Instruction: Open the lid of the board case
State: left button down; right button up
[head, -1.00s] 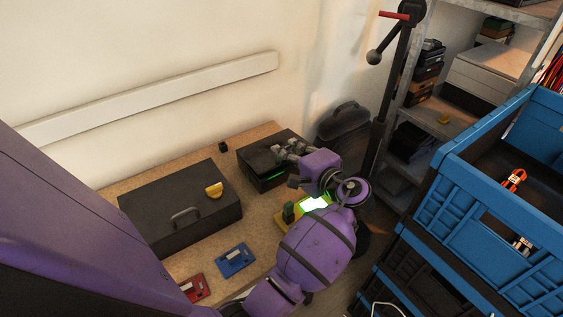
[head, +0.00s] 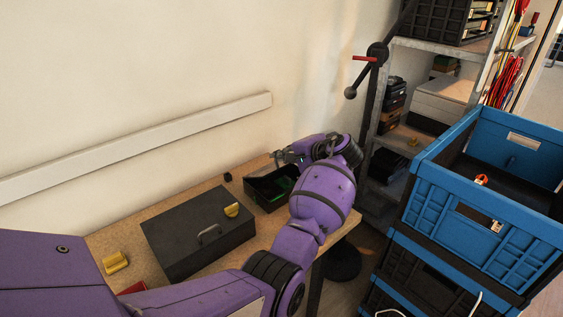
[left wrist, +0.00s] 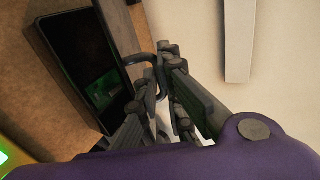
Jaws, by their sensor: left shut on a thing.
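The board case (head: 262,199) is a small black box at the back right of the wooden bench. Its lid is raised, and green shows inside. In the left wrist view the open case (left wrist: 48,45) shows a green board (left wrist: 103,90) in its dark interior. The lid (left wrist: 118,35) stands up beside the opening, with a black loop handle (left wrist: 140,58) on it. My left gripper (head: 281,158) is at the raised lid. In the left wrist view its fingers (left wrist: 152,82) are shut on the handle. My right gripper is not in view.
Another yellow piece (head: 115,262) lies at the left. Blue crates (head: 480,210) and a shelf (head: 440,48) stand at the right.

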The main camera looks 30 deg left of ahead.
pick_arm(q)
jog(key=shift+w+a+r, duration=0.1)
jog(key=shift+a+r, duration=0.15)
jog(key=shift+r, duration=0.2)
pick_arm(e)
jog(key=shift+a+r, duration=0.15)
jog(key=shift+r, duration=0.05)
pick_arm(q)
jog(key=shift+f+h, duration=0.15)
jog(key=shift+h, duration=0.15)
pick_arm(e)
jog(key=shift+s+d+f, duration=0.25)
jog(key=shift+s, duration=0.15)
pick_arm(q)
jog(key=c, duration=2.2)
grip_release()
jog(key=shift+d, duration=0.1)
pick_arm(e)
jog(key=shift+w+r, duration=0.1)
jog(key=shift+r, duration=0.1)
pick_arm(q)
jog(key=shift+d, duration=0.1)
jog(key=v, duration=1.2)
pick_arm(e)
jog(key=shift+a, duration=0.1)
